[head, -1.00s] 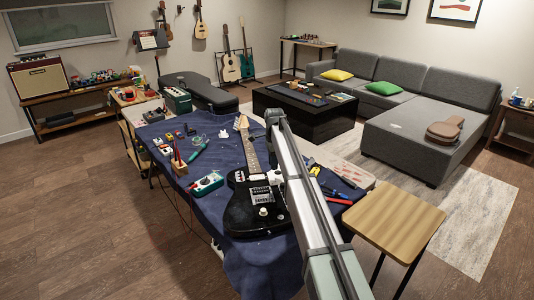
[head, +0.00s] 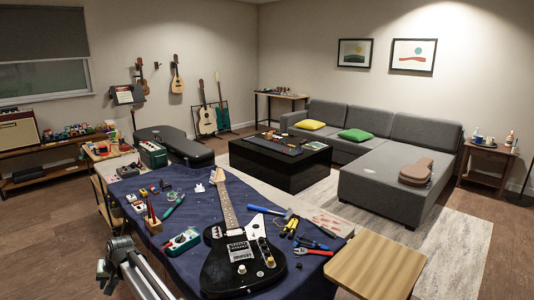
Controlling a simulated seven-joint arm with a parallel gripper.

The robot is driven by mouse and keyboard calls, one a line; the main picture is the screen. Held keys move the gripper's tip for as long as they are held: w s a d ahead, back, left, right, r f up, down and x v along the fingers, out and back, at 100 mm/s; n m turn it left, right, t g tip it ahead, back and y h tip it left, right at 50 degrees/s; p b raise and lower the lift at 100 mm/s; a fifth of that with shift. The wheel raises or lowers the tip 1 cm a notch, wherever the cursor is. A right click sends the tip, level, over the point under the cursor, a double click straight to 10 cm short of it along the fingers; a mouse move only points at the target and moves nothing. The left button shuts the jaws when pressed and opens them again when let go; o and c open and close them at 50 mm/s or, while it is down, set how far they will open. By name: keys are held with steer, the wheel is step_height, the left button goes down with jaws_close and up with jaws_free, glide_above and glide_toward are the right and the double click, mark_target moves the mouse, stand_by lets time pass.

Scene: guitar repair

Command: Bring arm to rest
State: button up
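Part of my arm (head: 135,270) shows at the lower left of the head view, grey and dark, low beside the near left side of the work table (head: 190,258). I cannot make out the gripper or its fingers, so its state is hidden. The table has a dark blue cloth. A black electric guitar (head: 240,255) with a light neck lies on it, and nothing of my arm is over it.
A wooden stool (head: 375,265) stands at the table's right. Pliers and other tools (head: 300,235) lie right of the guitar. A green-faced meter (head: 182,241) and small pedals lie to its left. A black coffee table (head: 275,165) and grey sofa (head: 390,185) stand behind.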

steer(key=s+a+f+n+g+y, duration=0.1)
steer(key=s+a+f+n, duration=0.25)
steer(key=s+f, duration=0.55)
steer(key=s+d+f+m+g, duration=0.15)
steer(key=s+d+f, duration=0.35)
steer(key=d+f, duration=0.85)
steer(key=s+d+f+m+g, duration=0.15)
steer(key=s+d+f, duration=0.25)
steer(key=d+f, duration=0.9)
steer(key=s+d+f+m+g+h, duration=0.1)
steer(key=s+d, duration=0.6)
steer(key=d, duration=0.8)
steer(key=s+d+f+m+g+h, duration=0.1)
steer(key=s+d, duration=0.7)
steer(key=d, duration=0.8)
steer(key=s+d+f+m+g+h, duration=0.1)
steer(key=s+d+m+h, duration=0.3)
steer(key=d, duration=1.2)
steer(key=s+g, duration=0.1)
steer(key=s, duration=0.3)
steer(key=shift+s+f+h, duration=0.2)
steer(key=shift+f+h, duration=0.1)
steer(key=shift+f, duration=0.05)
